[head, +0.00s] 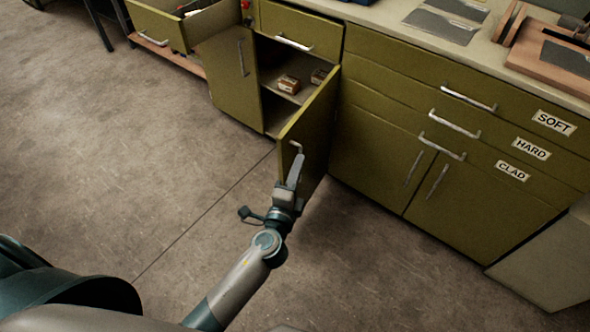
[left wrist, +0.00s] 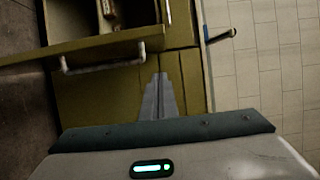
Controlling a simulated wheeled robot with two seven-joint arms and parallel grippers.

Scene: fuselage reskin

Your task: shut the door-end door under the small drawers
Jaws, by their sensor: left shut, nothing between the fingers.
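Under the small drawers, a green door (head: 315,125) stands swung open, out from the cupboard, with a pale handle (head: 297,147) near its top outer corner. My left gripper (head: 298,160) is shut and empty, its fingertips close to that handle on the door's outer face. I cannot tell whether they touch it. The neighbouring door (head: 228,80), to the left, looks flush with the front. In the left wrist view my shut fingers (left wrist: 160,82) lie in front of green panels, with a pale handle (left wrist: 110,57) to their left. My right gripper is not in view.
Small boxes (head: 288,84) sit on the shelf inside the cupboard. A drawer (head: 160,25) at upper left is pulled out. The small drawer (head: 298,35) above the opening looks shut. Labelled drawers (head: 440,105) stand to the right. The floor (head: 160,160) at left is clear.

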